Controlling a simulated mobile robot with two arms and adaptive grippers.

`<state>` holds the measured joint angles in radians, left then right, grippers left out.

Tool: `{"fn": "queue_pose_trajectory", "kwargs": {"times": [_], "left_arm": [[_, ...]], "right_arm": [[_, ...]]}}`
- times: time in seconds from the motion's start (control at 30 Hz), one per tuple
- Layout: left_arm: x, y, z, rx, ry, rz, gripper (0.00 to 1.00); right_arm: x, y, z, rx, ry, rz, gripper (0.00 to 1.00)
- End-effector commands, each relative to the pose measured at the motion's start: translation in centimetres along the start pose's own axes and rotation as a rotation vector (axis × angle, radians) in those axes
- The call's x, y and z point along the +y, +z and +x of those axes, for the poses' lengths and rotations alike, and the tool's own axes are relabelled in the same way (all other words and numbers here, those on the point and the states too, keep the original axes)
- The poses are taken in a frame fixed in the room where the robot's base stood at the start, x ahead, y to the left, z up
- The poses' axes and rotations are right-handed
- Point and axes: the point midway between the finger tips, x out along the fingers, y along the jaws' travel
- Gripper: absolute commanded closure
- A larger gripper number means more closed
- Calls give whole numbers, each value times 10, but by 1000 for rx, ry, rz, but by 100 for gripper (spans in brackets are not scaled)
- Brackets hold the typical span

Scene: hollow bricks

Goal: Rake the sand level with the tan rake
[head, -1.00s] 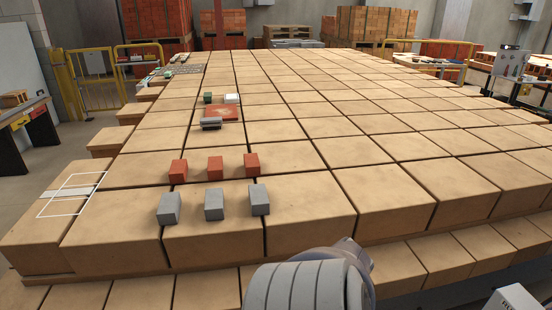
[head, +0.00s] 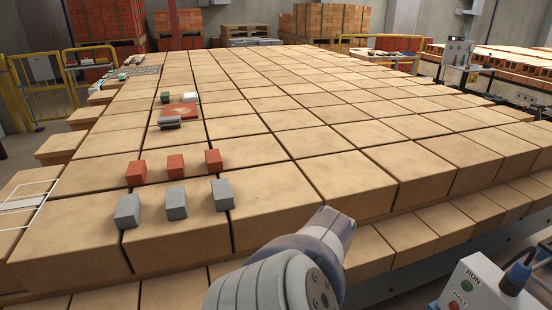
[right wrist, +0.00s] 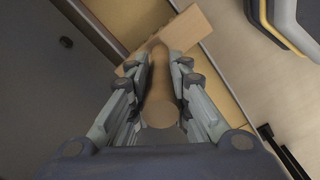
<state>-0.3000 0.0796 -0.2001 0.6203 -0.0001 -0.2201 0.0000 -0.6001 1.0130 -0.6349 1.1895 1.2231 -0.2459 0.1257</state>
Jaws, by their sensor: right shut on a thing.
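The tan rake (right wrist: 161,95) shows in the right wrist view, with a round handle and a flat, wider head at its far end. My right gripper (right wrist: 158,66) is shut on the handle, one finger on each side. The rake's head lies beyond the fingertips, and its underside is hidden. The head view shows only part of my arm at the bottom, not the gripper or rake. My left gripper is in neither view. I cannot make out any sand in these frames.
A wide bed of tan blocks (head: 285,207) fills the head view. Three grey bricks (head: 175,203) and three red bricks (head: 176,167) stand on its near left part. A control box (head: 480,290) is at the lower right. The bed's middle and right are clear.

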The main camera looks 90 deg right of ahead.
Motion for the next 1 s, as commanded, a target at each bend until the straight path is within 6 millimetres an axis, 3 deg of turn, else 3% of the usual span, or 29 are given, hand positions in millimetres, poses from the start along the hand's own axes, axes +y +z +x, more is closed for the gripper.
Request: {"fn": "queue_pose_trajectory", "kwargs": {"times": [0.37, 0.73, 1.0], "left_arm": [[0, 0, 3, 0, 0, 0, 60], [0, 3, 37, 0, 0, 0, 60], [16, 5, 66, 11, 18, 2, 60]], "right_arm": [[3, 4, 1, -1, 0, 0, 100], [26, 37, 5, -5, 2, -2, 100], [40, 57, 6, -4, 1, -4, 100]]}}
